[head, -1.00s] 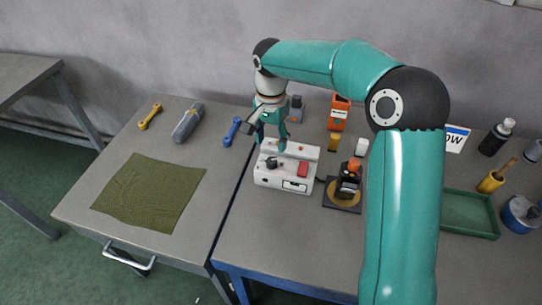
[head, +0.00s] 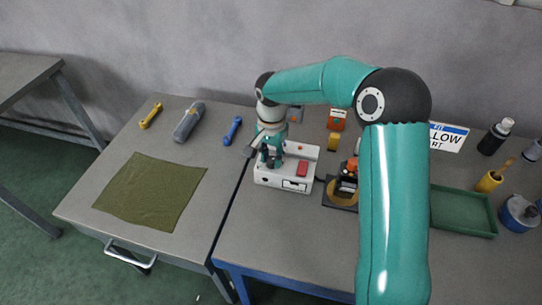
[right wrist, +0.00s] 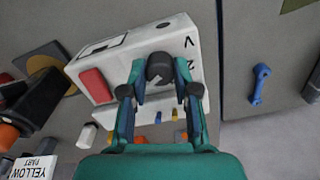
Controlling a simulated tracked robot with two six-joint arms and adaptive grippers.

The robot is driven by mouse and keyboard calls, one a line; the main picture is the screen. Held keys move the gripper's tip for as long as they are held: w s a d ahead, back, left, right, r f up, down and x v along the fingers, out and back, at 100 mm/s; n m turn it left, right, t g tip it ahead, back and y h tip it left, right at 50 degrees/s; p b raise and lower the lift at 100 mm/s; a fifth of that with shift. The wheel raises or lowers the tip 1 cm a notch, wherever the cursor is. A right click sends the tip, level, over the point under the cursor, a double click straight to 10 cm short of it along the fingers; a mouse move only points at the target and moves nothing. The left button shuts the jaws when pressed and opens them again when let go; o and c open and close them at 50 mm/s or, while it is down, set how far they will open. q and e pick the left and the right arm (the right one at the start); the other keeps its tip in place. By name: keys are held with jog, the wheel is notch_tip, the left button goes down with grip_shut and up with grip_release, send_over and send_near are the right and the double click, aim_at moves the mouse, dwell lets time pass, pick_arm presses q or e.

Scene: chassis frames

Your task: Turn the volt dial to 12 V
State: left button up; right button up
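A white box (head: 300,171) stands on the right table, with a red switch (head: 302,168) on top. Its black dial (right wrist: 159,68) shows in the right wrist view beside a printed "V" and part of a "2". My right gripper (head: 270,158) points down over the left part of the box. In the right wrist view its two fingers (right wrist: 160,78) straddle the dial, one on each side, and look open; whether they touch it I cannot tell. In the head view the fingers mostly hide the dial, so its pointer setting is unclear. My left gripper is out of view.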

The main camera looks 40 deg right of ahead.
grip_shut()
jog(key=shift+n, duration=0.5)
jog(key=shift+n+b, duration=0.45)
jog(key=shift+n, duration=0.45)
jog(key=n, duration=0.2)
jog(key=shift+n, duration=0.3)
jog(key=n, duration=0.6)
jog(key=shift+r+b, duration=0.1)
jog(key=shift+b, duration=0.3)
jog(key=shift+n, duration=0.3)
jog(key=o, duration=0.7)
grip_release()
